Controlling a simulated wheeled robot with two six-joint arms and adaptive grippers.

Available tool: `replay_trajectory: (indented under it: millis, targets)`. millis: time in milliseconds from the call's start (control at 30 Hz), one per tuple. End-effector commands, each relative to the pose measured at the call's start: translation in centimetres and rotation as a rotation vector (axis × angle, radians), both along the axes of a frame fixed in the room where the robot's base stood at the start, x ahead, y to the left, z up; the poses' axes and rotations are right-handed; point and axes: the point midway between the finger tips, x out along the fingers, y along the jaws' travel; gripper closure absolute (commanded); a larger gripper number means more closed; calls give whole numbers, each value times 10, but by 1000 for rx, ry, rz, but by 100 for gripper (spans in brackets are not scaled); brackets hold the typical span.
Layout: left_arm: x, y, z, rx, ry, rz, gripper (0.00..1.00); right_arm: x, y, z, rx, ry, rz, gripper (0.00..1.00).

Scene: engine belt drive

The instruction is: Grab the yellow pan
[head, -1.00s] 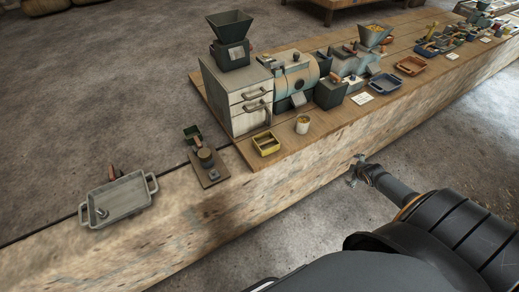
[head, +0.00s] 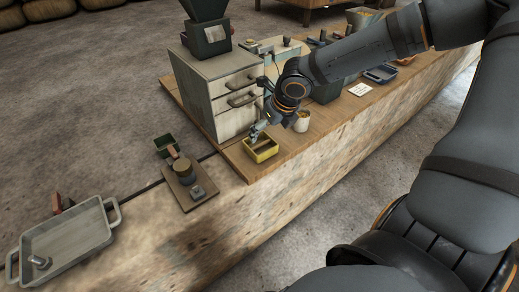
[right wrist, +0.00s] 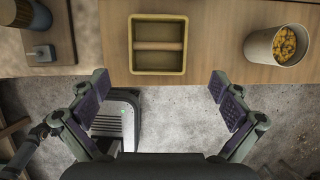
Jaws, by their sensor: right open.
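The yellow pan (head: 261,149) is a small rectangular tray with a bar across its middle. It sits on the wooden board near the bench's front edge, below the grey drawer cabinet. In the right wrist view the yellow pan (right wrist: 158,69) lies ahead of the fingers, centred between them. My right gripper (head: 259,129) is over the pan in the head view, and its fingers (right wrist: 160,97) are spread wide and empty in the wrist view. The pan is not between the pads. My left gripper is not in view.
A cup of yellow bits (right wrist: 277,45) stands right of the pan; it also shows in the head view (head: 302,121). The drawer cabinet (head: 223,93) rises behind. A small wooden stand (head: 187,184) and a grey tray (head: 66,243) are to the left.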

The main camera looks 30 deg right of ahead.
Motion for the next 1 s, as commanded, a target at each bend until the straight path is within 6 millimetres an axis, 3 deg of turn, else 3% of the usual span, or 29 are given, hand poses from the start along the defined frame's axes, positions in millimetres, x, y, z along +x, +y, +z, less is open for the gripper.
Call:
replay_trajectory:
  millis: [33, 100, 367, 667, 967, 1000]
  targets:
    - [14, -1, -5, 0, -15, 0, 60, 3, -1, -15, -7, 5, 1, 0]
    - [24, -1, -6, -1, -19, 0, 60, 8, 0, -27, -6, 5, 0, 0]
    - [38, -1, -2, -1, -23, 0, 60, 16, 1, -37, -1, -1, -1, 0]
    - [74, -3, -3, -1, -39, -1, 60, 36, 4, -80, -3, 0, -1, 0]
    - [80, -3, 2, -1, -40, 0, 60, 39, 5, -82, 2, -3, -2, 0]
    - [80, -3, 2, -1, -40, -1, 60, 39, 5, -83, 2, -3, -2, 5]
